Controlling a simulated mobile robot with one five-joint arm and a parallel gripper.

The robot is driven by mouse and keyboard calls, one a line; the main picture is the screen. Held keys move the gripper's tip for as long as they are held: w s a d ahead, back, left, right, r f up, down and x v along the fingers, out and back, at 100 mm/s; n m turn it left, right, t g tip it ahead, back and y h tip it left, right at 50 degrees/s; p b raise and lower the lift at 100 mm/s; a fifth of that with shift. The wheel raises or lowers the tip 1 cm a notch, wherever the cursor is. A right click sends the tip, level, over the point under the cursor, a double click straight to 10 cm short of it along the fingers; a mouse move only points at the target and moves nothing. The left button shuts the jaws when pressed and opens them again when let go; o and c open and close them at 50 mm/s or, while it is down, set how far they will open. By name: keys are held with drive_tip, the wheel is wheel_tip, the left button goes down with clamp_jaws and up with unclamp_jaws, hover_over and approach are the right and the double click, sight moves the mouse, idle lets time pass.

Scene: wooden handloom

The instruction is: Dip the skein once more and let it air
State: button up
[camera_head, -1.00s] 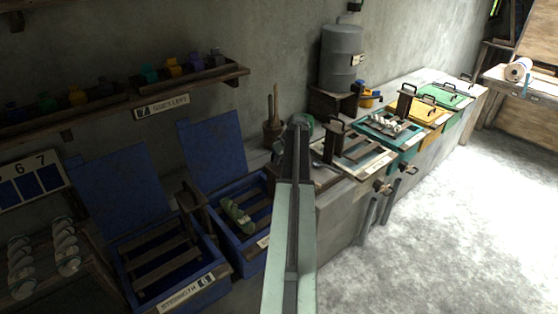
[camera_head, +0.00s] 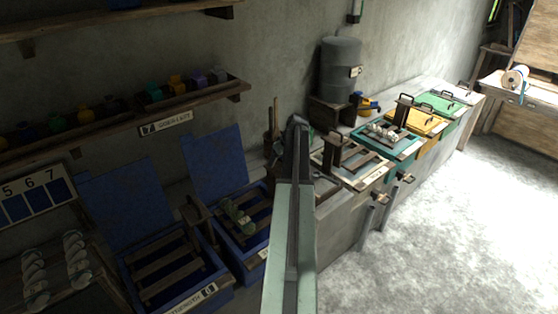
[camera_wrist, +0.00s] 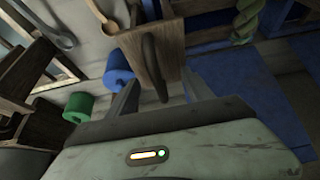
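A green twisted skein (camera_head: 237,215) lies on the wooden bars of the second blue vat (camera_head: 250,255), whose blue lid stands open behind it. In the wrist view the skein (camera_wrist: 246,20) shows at the top edge, beyond my gripper. My gripper (camera_wrist: 160,92) has its two fingers apart. A wooden board with a dark curved handle (camera_wrist: 150,62) shows between and beyond the fingers; I cannot tell whether they touch it.
Another open blue vat (camera_head: 165,265) stands to the left. A shelf of coloured pots (camera_head: 190,93) is above. Teal (camera_head: 380,143), yellow and green vats line the bench at right. Floor at right is clear.

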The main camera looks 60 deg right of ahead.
drive_tip(key=o, duration=0.5)
wheel_tip(320, 180, up, 7)
drive_tip(key=p, duration=0.7)
drive_tip(key=shift+r, duration=0.15)
drive_tip(key=shift+f, duration=0.2)
